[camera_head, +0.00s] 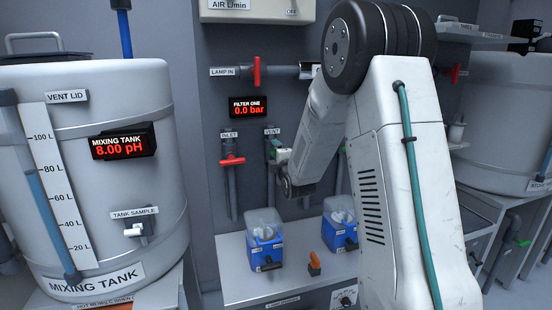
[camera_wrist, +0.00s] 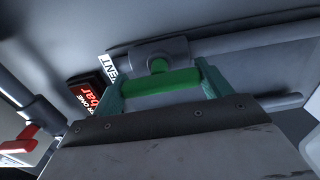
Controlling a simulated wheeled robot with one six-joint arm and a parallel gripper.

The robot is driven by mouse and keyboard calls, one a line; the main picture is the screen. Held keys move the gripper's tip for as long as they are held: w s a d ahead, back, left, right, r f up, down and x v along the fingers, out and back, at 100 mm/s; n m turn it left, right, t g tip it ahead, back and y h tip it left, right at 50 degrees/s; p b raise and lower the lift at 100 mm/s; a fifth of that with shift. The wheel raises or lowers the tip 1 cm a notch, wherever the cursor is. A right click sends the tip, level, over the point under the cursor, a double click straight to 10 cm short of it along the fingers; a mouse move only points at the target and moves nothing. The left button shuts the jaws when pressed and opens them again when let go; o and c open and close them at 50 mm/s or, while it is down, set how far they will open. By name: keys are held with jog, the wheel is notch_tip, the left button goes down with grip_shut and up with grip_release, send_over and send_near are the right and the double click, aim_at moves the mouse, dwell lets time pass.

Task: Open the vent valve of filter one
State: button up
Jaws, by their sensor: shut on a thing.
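The vent valve of filter one sits under the VENT label (camera_head: 272,131) on the wall. In the wrist view its green handle (camera_wrist: 160,82) lies between the two teal fingertips of my gripper (camera_wrist: 162,84), which is shut on it. The handle runs roughly in line with the grey valve body (camera_wrist: 158,52) behind it. In the head view my gripper (camera_head: 275,153) covers most of this valve, so the handle's angle is hard to tell there. The filter one display (camera_head: 248,107) reads 0.0 bar.
A red inlet valve handle (camera_head: 232,160) is close on the left, crosswise to its pipe. A red lamp-in handle (camera_head: 257,72) is above. Two blue containers (camera_head: 264,255) (camera_head: 337,238) stand on the bench below. The mixing tank (camera_head: 90,190) fills the left.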

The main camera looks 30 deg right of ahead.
dwell(0.4)
jog(key=o, duration=1)
jog(key=v, duration=0.7)
jog(key=shift+s+a, duration=0.15)
jog(key=shift+s, duration=0.2)
